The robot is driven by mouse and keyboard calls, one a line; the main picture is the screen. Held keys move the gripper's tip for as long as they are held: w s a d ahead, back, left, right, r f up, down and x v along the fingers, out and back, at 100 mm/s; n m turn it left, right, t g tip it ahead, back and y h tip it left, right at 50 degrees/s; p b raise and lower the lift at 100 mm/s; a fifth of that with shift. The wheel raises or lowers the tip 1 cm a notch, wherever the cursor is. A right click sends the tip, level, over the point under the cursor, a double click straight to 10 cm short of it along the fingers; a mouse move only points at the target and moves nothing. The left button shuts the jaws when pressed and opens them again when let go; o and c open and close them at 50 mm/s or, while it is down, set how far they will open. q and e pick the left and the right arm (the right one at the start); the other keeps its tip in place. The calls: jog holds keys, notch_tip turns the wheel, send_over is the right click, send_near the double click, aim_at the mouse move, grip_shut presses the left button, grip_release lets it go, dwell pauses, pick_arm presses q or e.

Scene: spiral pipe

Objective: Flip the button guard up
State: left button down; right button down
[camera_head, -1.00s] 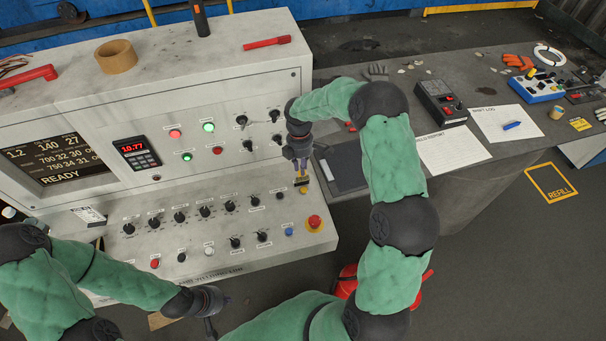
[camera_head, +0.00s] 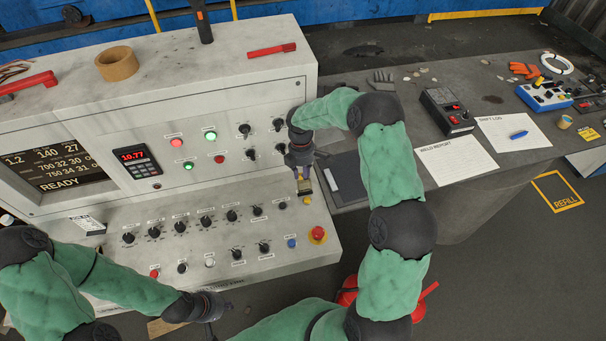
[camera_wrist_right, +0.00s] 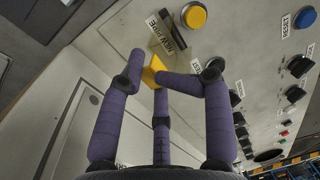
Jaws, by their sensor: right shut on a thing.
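The yellow button guard (camera_wrist_right: 153,70) is between the fingertips of my right gripper (camera_wrist_right: 152,78) in the right wrist view. My right gripper is shut on it; the fingers hide part of it. In the head view the right gripper (camera_head: 303,178) is over the panel's right end, with the small guard (camera_head: 305,188) at its tips. My left gripper (camera_head: 208,325) is low at the panel's front edge, partly cut off.
The sloped control panel (camera_head: 110,262) carries several black knobs. A blue button (camera_head: 292,243) and red emergency stop (camera_head: 317,234) sit close below the gripper. A clipboard (camera_head: 345,180) lies on the table to the right.

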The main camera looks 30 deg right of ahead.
jog(key=shift+f, duration=0.2)
jog(key=c, duration=1.4)
grip_release()
jog(key=shift+w, duration=0.1)
jog(key=shift+o, duration=0.2)
jog(key=shift+w, duration=0.2)
jog(key=shift+r, duration=0.1)
jog(key=shift+w+d+r, duration=0.1)
jog(key=shift+w+r, duration=0.1)
jog(key=shift+r, duration=1.7)
jog(key=shift+w+d+r, duration=0.1)
jog(key=shift+w+r, duration=0.1)
jog(key=shift+r, duration=1.7)
